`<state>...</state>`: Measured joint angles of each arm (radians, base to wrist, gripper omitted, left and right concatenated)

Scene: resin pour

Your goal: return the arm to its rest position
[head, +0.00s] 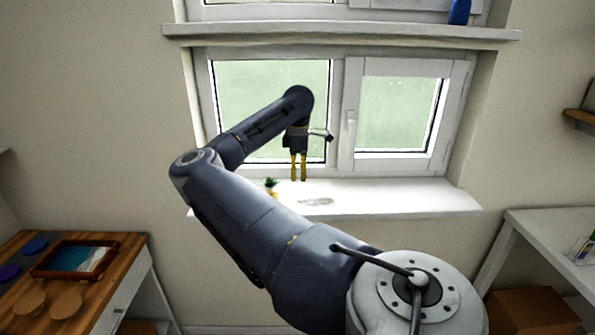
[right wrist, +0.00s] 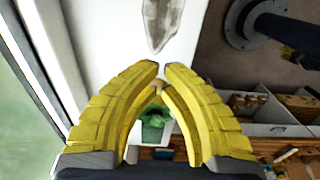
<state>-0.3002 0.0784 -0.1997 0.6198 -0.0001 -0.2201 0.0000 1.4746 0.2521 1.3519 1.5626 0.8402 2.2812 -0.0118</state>
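My right arm (head: 240,205) reaches from the lower right up to the window, bent at the elbow. My right gripper (head: 298,180) hangs fingers down over the white windowsill (head: 420,197), in front of the window. Its two yellow fingers stand apart with a narrow gap, and nothing is held between them. In the right wrist view the fingertips (right wrist: 162,67) are close together but not touching. A grey, streaky patch (head: 315,202) lies on the sill, and also shows beyond the fingertips (right wrist: 163,20).
A small potted plant (head: 271,184) stands on the sill left of the gripper, partly hidden by my arm. A wooden worktop (head: 125,245) with a framed tray (head: 110,262) is at left. A white table (head: 530,220) stands at right, a cardboard box (head: 535,312) beneath it.

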